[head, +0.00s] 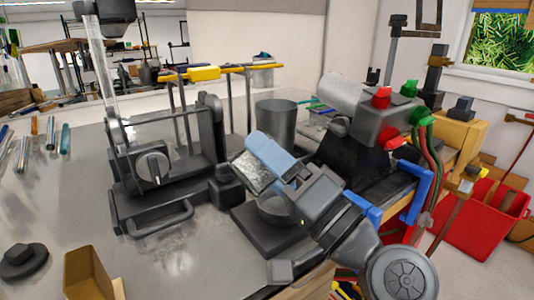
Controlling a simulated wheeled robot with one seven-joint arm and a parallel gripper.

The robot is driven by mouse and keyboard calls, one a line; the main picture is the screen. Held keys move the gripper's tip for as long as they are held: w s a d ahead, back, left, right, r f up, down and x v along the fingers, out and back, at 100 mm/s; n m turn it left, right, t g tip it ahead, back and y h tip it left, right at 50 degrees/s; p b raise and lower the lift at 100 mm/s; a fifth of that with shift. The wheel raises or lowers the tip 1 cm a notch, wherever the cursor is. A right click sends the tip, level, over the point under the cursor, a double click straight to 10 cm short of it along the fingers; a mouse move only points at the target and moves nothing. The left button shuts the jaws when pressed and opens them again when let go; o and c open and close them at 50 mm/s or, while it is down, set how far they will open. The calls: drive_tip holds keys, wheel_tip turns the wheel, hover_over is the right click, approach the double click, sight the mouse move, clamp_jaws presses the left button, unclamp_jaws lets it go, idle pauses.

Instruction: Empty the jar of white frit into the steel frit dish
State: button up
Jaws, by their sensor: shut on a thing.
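My gripper (262,160) is shut on a clear jar (249,171) with pale, whitish contents, which I take to be the frit jar. The jar is tilted and held in the air between the light-blue finger and the dark gripper body. A round grey dish (270,210), likely the steel frit dish, sits on a dark flat block (258,236) just below and slightly right of the jar. My gripper and wrist hide the dish's right side. I cannot see into the dish, and no falling frit can be made out.
A dark framed device with a dial (153,168) stands close on the left. A grey cup (276,122) stands behind the jar. A torch-like machine with red and green knobs (378,120) is to the right. A tan open box (90,275) is front left. The bench's left-centre is clear.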

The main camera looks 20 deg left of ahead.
drive_tip(key=shift+r+m, duration=0.1)
drive_tip(key=shift+m, duration=0.3)
drive_tip(key=shift+r, duration=0.1)
drive_tip(key=shift+w+r+m+t+h+p, duration=0.1)
drive_tip(key=shift+r+m+t+h+p, duration=0.2)
drive_tip(key=shift+m+t+p, duration=0.55)
drive_tip(key=shift+d+m+p, duration=0.1)
drive_tip(key=shift+m+p, duration=0.2)
drive_tip(key=shift+m, duration=0.25)
drive_tip(key=shift+f, duration=0.15)
idle(2.0)
